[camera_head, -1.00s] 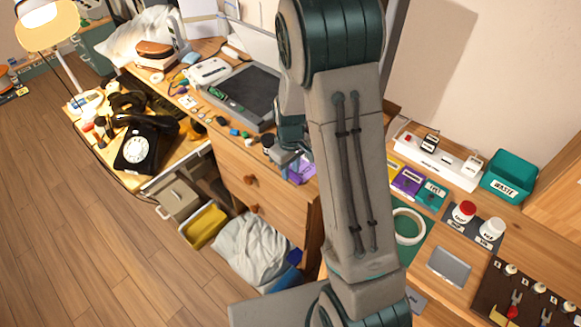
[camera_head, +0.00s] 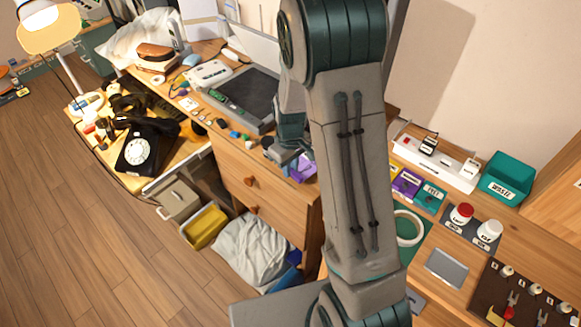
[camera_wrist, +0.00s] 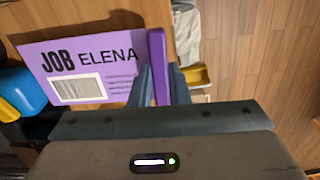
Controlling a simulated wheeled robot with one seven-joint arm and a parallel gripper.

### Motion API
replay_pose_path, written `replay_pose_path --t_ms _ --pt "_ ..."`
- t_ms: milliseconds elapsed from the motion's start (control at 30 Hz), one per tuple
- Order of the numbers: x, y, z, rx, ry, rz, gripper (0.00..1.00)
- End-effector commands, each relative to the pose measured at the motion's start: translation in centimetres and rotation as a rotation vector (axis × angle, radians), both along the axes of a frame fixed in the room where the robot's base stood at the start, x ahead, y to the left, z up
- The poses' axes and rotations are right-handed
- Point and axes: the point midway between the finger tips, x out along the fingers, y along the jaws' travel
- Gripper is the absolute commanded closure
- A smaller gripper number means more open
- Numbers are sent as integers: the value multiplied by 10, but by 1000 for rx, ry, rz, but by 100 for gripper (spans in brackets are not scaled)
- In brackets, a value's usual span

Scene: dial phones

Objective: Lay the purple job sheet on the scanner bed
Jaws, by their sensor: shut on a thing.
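The purple job sheet (camera_wrist: 85,65) shows in the wrist view, with "JOB ELENA" and a pale barcode block on it. It has a raised purple grip strip (camera_wrist: 157,60) at its right side. My gripper (camera_wrist: 160,80) is shut on this strip, with one dark finger on each side. In the head view my gripper (camera_head: 290,155) is over the front right of the drawer desk, and a bit of purple sheet (camera_head: 303,168) shows beside it. The scanner, with a dark flat bed (camera_head: 250,93) and grey rim, lies behind and left of my gripper. My arm hides part of the desk.
A white device (camera_head: 208,73) stands left of the scanner. Small coloured items (camera_head: 237,134) lie along the desk's front edge. A black dial phone (camera_head: 140,150) sits farther left. A teal waste bin (camera_head: 510,177) and jars stand on the right worktop.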

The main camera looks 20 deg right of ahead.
Motion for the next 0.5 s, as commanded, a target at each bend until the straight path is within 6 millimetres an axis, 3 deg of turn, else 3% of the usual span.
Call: replay_pose_path --t_ms 500 --pt "1 0 32 0 -2 0 100"
